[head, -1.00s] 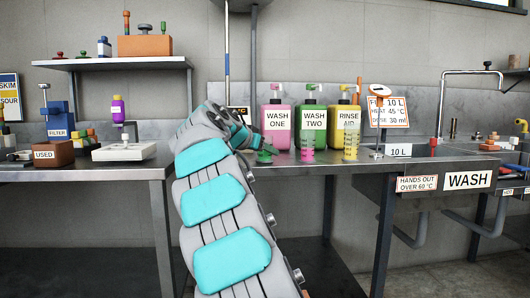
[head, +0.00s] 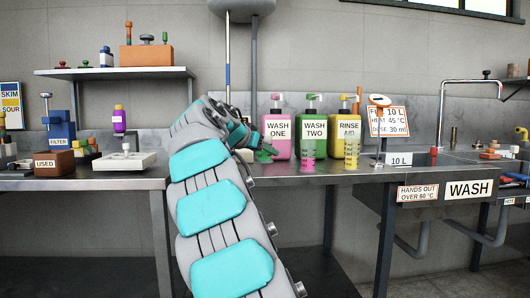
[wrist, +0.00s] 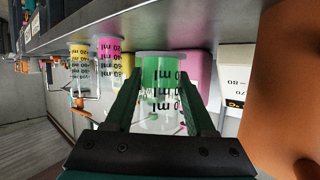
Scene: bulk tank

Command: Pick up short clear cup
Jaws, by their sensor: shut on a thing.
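My gripper (wrist: 163,100) is shut on a clear cup (wrist: 158,122) with black ml markings. In the wrist view the cup sits between the two green fingers, and the picture is upside down. In the head view my gripper (head: 268,150) is at the counter, in front of the pink WASH ONE bottle (head: 278,135), and the cup cannot be made out there.
A pink-marked measuring cup (head: 307,148) and a yellow-marked one (head: 351,150) stand to the right, before the green WASH TWO bottle (head: 314,115) and yellow RINSE AID bottle (head: 346,112). A sign on a stand (head: 380,102) is further right. A white scale (head: 124,160) is left.

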